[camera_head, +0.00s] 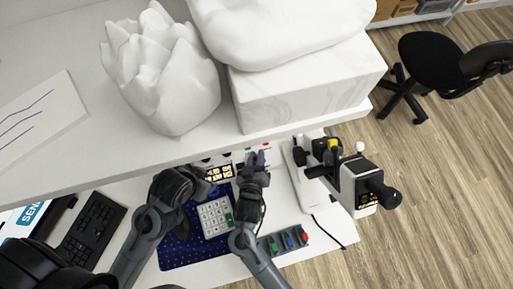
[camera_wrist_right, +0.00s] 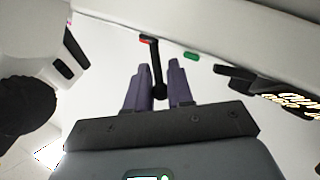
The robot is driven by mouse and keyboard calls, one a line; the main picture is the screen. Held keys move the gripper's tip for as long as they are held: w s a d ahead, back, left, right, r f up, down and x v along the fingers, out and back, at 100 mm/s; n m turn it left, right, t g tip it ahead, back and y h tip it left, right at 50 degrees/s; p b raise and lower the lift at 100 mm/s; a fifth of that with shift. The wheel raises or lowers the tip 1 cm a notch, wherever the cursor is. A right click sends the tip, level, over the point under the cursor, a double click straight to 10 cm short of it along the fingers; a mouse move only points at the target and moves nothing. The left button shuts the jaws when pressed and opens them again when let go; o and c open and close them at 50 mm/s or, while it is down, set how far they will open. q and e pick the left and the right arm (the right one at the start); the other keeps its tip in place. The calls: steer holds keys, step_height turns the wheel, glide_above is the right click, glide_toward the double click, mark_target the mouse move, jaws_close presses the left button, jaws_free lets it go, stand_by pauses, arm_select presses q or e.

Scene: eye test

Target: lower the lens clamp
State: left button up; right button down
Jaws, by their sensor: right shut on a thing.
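My right gripper (camera_head: 257,160) has purple fingers and is below the shelf edge, left of a white-and-black optical instrument (camera_head: 350,180). In the right wrist view the gripper (camera_wrist_right: 160,80) is shut on a thin black lever (camera_wrist_right: 157,65) with a red-tipped top and a round black lower end. I cannot tell whether this lever is the lens clamp. My left gripper (camera_head: 205,178) is at the left of the right one, over the desk; its fingertips are too dark and small to read.
A white shelf (camera_head: 60,160) overhangs the desk, bearing a white block (camera_head: 305,90) and white sculpted shapes. A keypad (camera_head: 213,215) lies on a blue mat (camera_head: 185,250). A button box (camera_head: 283,241) and keyboard (camera_head: 92,228) are nearby. A chair (camera_head: 430,60) stands right.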

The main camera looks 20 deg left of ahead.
steer(key=shift+w+d+r+m+p, duration=0.1)
steer(key=shift+d+r+m+p, duration=0.15)
steer(key=shift+p, duration=0.6)
steer(key=shift+w+d+r+m+g+y+p, duration=0.25)
steer(key=shift+m+g+y+p, duration=0.35)
steer(key=shift+p, duration=0.65)
steer(key=shift+w+d+m+g+y+p, duration=0.4)
steer(key=shift+m+g+p, duration=0.4)
steer(key=shift+p, duration=0.35)
steer(key=shift+w+d+f+m+p, duration=0.1)
steer(key=shift+d+f+m+p, duration=0.1)
steer(key=shift+m+p, duration=0.15)
steer(key=shift+y, duration=0.3)
steer(key=c, duration=1.1)
jaws_free()
